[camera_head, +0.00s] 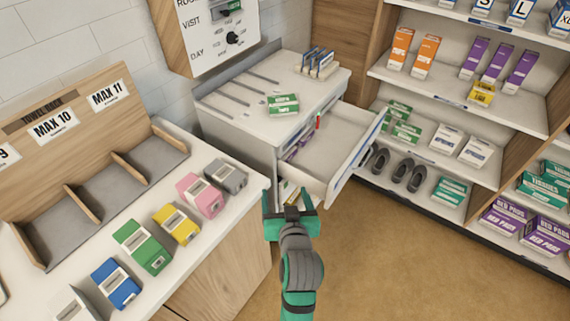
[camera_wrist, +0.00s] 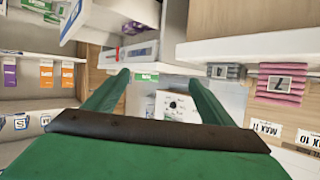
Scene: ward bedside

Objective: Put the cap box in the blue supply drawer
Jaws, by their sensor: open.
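No label reading "cap box" is legible, so I cannot tell which box it is. A green and white box (camera_head: 283,104) lies on top of the white drawer cabinet. A white drawer (camera_head: 340,137) with blue along its front edge is pulled out of this cabinet; it also shows at the top of the wrist view (camera_wrist: 112,14). A purple and white item (camera_head: 299,147) shows by the drawer's left side. My gripper (camera_head: 290,203) is open and empty, in front of the cabinet's near side. Its two fingers frame the wrist view (camera_wrist: 160,82).
A counter at left holds blue (camera_head: 116,284), green (camera_head: 142,247), yellow (camera_head: 176,225), pink (camera_head: 200,195) and grey (camera_head: 226,174) boxes beside a wooden divided rack (camera_head: 105,190). Stocked shelves (camera_head: 465,90) stand at right. Brown floor (camera_head: 400,260) is clear between.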

